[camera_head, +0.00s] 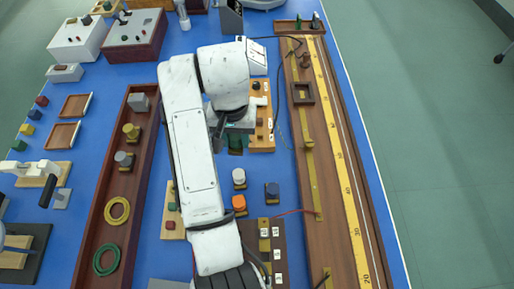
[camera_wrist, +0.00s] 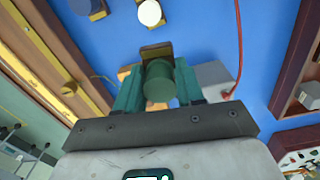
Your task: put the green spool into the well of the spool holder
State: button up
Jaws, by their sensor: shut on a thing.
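The green spool (camera_wrist: 158,82) shows end-on in the wrist view as a dark green cylinder. My gripper (camera_wrist: 158,92) is shut on it, with one green finger on each side. In the head view my gripper (camera_head: 236,143) is low beside a tan wooden board (camera_head: 261,140), partly hidden by my arm. In the wrist view a small brown, square-edged piece (camera_wrist: 155,50) lies just beyond the spool; its lower part is hidden behind the spool. I cannot tell for sure which thing is the spool holder, and no well shows clearly.
White (camera_head: 238,177), blue (camera_head: 272,190) and orange (camera_head: 239,202) pieces stand on the blue bench near my arm. A long rail with a yellow scale (camera_head: 340,150) lies to the right. A long dark-red tray (camera_head: 104,187) lies to the left.

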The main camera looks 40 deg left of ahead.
jog(key=s+a+r+p, duration=0.2)
jog(key=a+r+p, duration=0.2)
jog(key=r, duration=0.1)
jog(key=shift+a+r, duration=0.2)
jog(key=shift+a, duration=0.2)
dwell(0.5)
jog(key=shift+s+d+f, duration=0.1)
